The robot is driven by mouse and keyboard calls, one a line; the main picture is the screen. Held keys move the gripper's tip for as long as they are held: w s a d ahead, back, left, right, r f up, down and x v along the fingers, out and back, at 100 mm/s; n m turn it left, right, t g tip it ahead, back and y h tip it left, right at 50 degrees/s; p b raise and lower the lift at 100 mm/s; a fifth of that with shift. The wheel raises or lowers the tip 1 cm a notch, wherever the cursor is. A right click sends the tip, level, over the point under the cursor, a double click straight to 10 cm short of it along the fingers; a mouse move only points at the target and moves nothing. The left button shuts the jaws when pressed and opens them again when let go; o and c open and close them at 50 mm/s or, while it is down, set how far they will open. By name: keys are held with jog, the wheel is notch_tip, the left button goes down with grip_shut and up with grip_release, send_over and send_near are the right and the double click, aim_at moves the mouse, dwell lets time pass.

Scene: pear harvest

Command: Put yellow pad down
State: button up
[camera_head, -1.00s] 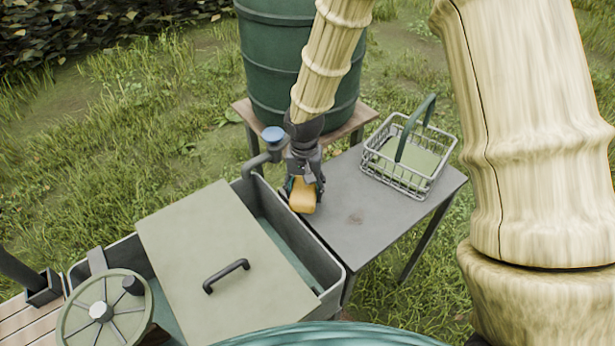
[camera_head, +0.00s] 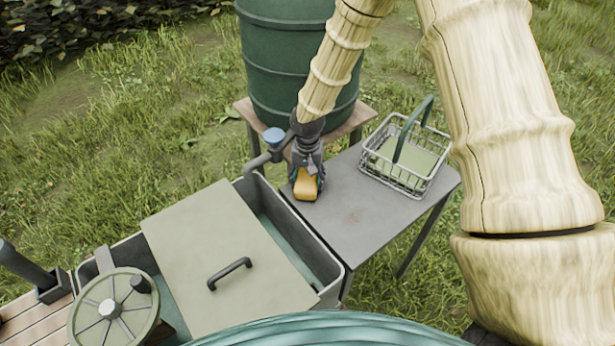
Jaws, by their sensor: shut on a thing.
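The yellow pad (camera_head: 305,187) is an orange-yellow block at the tip of my gripper (camera_head: 307,176). My gripper is shut on it and points down over the back left end of the grey table (camera_head: 362,218). The pad is at or very near the table top; I cannot tell whether it touches. The fingers partly hide its upper part.
A wire basket (camera_head: 402,180) with a green handle stands on the table's right end. A tub (camera_head: 330,272) with a flat lid (camera_head: 225,262) adjoins the table's left side. A blue-topped tap (camera_head: 273,138) and green barrel (camera_head: 280,75) stand behind. The table's middle is clear.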

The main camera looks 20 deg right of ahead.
aim_at(307, 175)
jog(key=shift+f, duration=0.2)
jog(key=o, duration=1.2)
jog(key=shift+o, duration=0.8)
jog(key=shift+f, duration=0.1)
notch_tip(307, 175, up, 13)
jog(key=b, duration=0.3)
jog(key=shift+f, duration=0.2)
jog(key=shift+r, duration=0.1)
